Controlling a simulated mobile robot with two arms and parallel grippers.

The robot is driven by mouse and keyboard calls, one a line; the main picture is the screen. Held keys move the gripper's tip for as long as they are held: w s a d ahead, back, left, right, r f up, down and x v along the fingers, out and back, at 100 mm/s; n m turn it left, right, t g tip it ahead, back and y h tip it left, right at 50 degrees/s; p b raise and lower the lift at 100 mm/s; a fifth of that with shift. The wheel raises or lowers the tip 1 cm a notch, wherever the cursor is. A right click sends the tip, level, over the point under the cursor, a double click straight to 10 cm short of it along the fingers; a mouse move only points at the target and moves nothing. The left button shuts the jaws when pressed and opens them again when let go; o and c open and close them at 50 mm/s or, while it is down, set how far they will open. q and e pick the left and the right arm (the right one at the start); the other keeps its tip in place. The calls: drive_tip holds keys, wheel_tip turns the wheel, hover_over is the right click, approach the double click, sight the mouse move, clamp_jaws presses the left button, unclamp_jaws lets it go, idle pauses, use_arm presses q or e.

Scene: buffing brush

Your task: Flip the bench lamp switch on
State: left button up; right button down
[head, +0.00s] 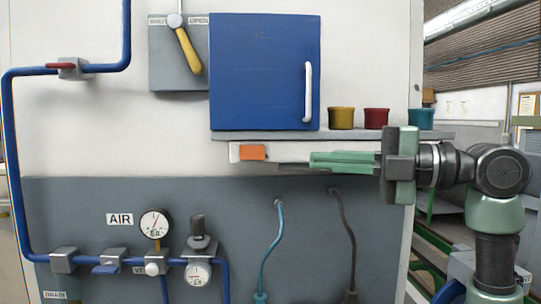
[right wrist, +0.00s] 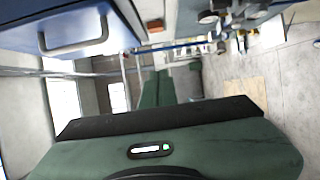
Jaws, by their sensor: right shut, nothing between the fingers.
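The orange switch (head: 253,152) sits on the front of a white strip (head: 235,152) under the shelf. Whether it is on or off I cannot tell. A small orange-brown block in the right wrist view (right wrist: 155,25) looks like the same switch, ahead of the fingers. My right gripper (head: 312,163) reaches in from the right along the underside of the shelf. It is shut and empty, its fingers pointing left. Its tips are just right of the switch and seem apart from it. The green fingers also show in the right wrist view (right wrist: 158,88). My left gripper is not in view.
The shelf (head: 300,135) carries a blue cabinet (head: 255,70) and yellow, red and teal cups (head: 341,118) close above my right gripper. A yellow lever (head: 188,50) hangs at upper left. Blue pipes, gauges (head: 154,223) and two hanging cables (head: 268,245) are below.

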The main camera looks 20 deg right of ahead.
sight(270, 156)
drive_tip(key=w+a+p, duration=0.2)
drive_tip(key=w, duration=0.1)
drive_tip(key=w+a+p, duration=0.2)
drive_tip(key=w+p, duration=0.1)
drive_tip(key=w+a+p, duration=0.2)
drive_tip(key=w, duration=0.1)
drive_tip(key=shift+w+a+r, duration=0.1)
drive_tip(key=shift+a+r, duration=0.05)
drive_tip(key=shift+a, duration=0.2)
drive_tip(key=shift+w+d+f+p, duration=0.25)
drive_tip(key=shift+w+d+p, duration=0.1)
drive_tip(key=shift+w+d, duration=0.1)
drive_tip(key=shift+a, duration=0.1)
